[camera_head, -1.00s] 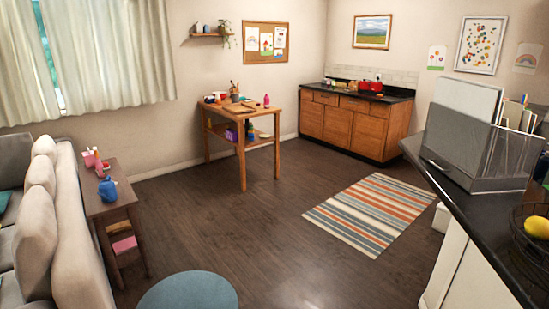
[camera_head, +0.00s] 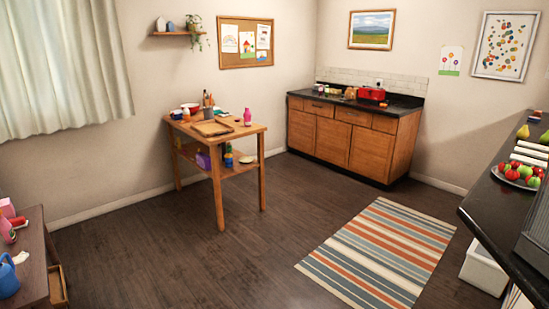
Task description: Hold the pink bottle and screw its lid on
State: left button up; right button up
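A small pink bottle (camera_head: 247,117) stands upright near the right corner of the wooden table (camera_head: 262,128) across the room. It is too small here to tell whether a lid is on it, and I cannot make out a separate lid. Neither of my grippers is in view.
The table also holds a tray (camera_head: 212,128), a red bowl (camera_head: 190,108) and other small items. A striped rug (camera_head: 385,250) lies on the right. A dark counter (camera_head: 490,200) juts in at right, a side table (camera_head: 32,262) at lower left. The floor between is clear.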

aim_at(247, 115)
jog(key=i+j+z, duration=0.1)
jog(key=i+z, duration=0.15)
jog(key=i, duration=2)
jog(key=i+l+u, duration=0.4)
jog(key=i, duration=0.25)
jog(key=i+l+u, duration=0.4)
jog(key=i+l, duration=0.15)
jog(key=i+l+u, duration=0.35)
jog(key=l, duration=0.55)
jog(key=i+l+u, duration=0.1)
jog(key=i+l, duration=0.6)
jog(key=i+l+u, duration=0.15)
jog(key=i+l, duration=0.55)
jog(key=l, duration=0.2)
jog(key=i+l+u, duration=0.15)
jog(key=i+l, duration=0.45)
jog(key=l, duration=0.25)
jog(key=i+l+u, duration=0.15)
jog(key=i+l, duration=0.15)
jog(key=l, duration=0.2)
jog(key=i+l, duration=0.3)
jog(key=l, duration=0.2)
jog(key=u, duration=0.05)
